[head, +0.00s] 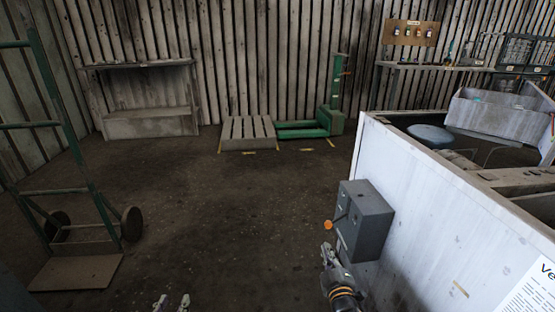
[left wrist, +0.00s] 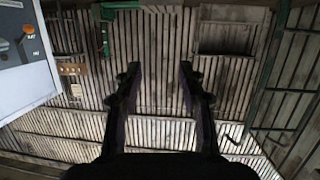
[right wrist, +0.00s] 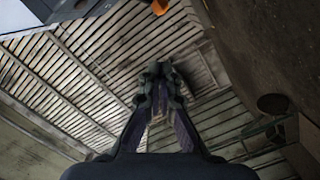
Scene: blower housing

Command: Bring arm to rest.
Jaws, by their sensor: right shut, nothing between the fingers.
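My left gripper (head: 172,302) shows only its fingertips at the bottom edge of the head view. In the left wrist view (left wrist: 158,72) its fingers stand wide apart with nothing between them. My right gripper (head: 327,252) is just below the orange knob (head: 328,225) of a grey switch box (head: 370,212), apart from it as far as I can tell. In the right wrist view its fingertips (right wrist: 158,72) are together and empty, and the orange knob (right wrist: 158,7) is at the top edge.
The switch box is on a white housing wall (head: 430,210) at right. A green hand truck (head: 75,175) stands at left. A pallet (head: 248,132) and green pallet jack (head: 310,128) are at the back, near a shelf unit (head: 150,122). The middle floor is clear.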

